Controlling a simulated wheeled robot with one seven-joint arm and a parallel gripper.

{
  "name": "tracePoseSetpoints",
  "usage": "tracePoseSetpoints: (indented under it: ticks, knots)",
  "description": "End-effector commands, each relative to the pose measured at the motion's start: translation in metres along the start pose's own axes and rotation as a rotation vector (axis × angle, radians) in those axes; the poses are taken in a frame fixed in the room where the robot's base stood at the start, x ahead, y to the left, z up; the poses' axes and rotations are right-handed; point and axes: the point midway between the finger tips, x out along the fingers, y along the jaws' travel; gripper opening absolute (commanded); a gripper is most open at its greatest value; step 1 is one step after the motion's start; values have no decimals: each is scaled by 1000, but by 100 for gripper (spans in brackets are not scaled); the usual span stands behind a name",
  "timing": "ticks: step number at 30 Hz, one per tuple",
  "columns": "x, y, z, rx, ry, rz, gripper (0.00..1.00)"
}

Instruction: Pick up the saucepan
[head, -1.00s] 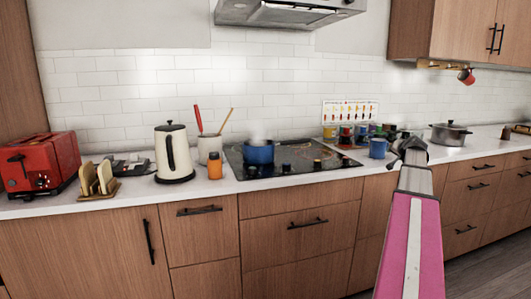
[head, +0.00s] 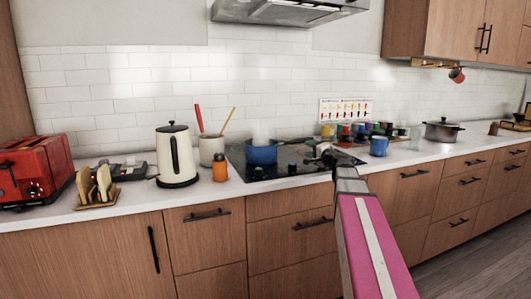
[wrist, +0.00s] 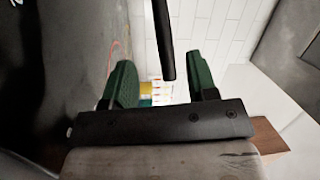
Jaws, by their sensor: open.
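In the wrist view, a dark bar that looks like the saucepan handle (wrist: 164,38) comes down from the top edge and ends between the two green fingers of my gripper (wrist: 162,82). The fingers are spread, with space on both sides of the bar. The pan's body is not clearly visible in the wrist view.
The black cooktop (head: 290,166) is set in the white counter. Several cups, including a blue mug (head: 378,146), and a lidded grey pot (head: 442,131) stand to the right.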

Motion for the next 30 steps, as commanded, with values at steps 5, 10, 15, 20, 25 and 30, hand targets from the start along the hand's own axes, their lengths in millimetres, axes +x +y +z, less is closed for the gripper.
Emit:
tracePoseSetpoints:
  ticks: [5, 10, 15, 20, 25, 30]
  knots:
    - [30, 0, -3, 0, 0, 1, 53]
    - [45, 0, -1, -1, 0, 1, 53]
    - [56, -1, -3, -1, 1, 1, 53]
    - [80, -4, -4, -1, -1, 1, 53]
    - [96, -3, -3, -1, 2, 2, 53]
    - [95, -3, -3, -1, 2, 2, 53]
